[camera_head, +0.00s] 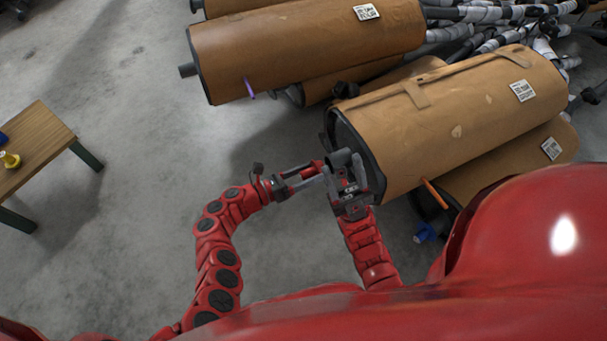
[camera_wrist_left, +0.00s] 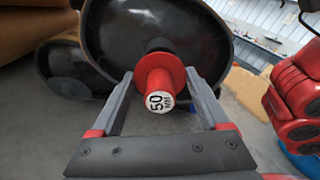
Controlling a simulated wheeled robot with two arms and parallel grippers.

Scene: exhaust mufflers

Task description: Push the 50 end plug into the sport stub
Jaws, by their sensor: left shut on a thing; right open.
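The 50 end plug (camera_wrist_left: 159,82) is red, with a wide flange and a white end face marked 50. My left gripper (camera_wrist_left: 160,76) is shut on it, one finger on each side. In the head view my left gripper (camera_head: 318,171) reaches in from the left, with a little of the red plug at its tips. The sport stub (camera_wrist_left: 158,45) shows as a short dark pipe behind the plug, in front of the muffler's black end cap. A grey pipe end, likely this stub, shows in the head view (camera_head: 341,157). Whether plug and stub touch is hidden. My right gripper (camera_head: 347,182) is open beside the stub.
A large brown-wrapped muffler (camera_head: 450,115) lies right of the grippers, with an orange strip (camera_head: 436,192) near its lower edge. Another wrapped muffler (camera_head: 310,50) lies behind. A wooden table (camera_head: 35,150) stands at far left. The floor between is clear.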

